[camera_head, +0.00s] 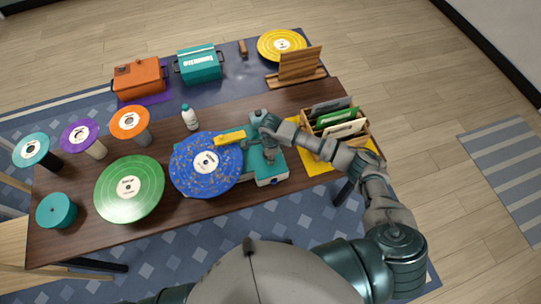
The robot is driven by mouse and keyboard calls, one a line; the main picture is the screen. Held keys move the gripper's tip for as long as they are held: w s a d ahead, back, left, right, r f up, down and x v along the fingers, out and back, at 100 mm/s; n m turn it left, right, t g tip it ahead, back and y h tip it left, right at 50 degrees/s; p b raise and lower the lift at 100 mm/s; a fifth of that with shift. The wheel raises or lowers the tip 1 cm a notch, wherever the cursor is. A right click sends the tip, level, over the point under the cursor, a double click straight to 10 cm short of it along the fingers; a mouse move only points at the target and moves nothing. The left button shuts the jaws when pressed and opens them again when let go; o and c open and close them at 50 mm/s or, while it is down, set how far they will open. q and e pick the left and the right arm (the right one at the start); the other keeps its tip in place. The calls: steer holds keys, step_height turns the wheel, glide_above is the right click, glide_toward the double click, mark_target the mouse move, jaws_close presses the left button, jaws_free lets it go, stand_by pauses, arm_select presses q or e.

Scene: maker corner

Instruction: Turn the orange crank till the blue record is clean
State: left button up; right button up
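The blue record (191,175) lies flat on the teal-and-white machine (272,176) at the middle of the table. Brown specks are spread over its blue surface, around a white label. A yellow bar (230,137) lies by the record's upper right edge. My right gripper (266,150) points down over the machine, just right of the record. Its fingers are small and partly hidden, so I cannot tell if they are open or shut. I cannot make out the orange crank; my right gripper and wrist cover that part of the machine. My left gripper is out of view.
Left on the table (80,238) are a green record (130,189), a teal canister (57,211) and several small discs on stands. A white bottle (190,118) stands behind the blue record. A wooden record crate (313,144) sits right, near my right forearm.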

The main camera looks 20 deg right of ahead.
jaws_close()
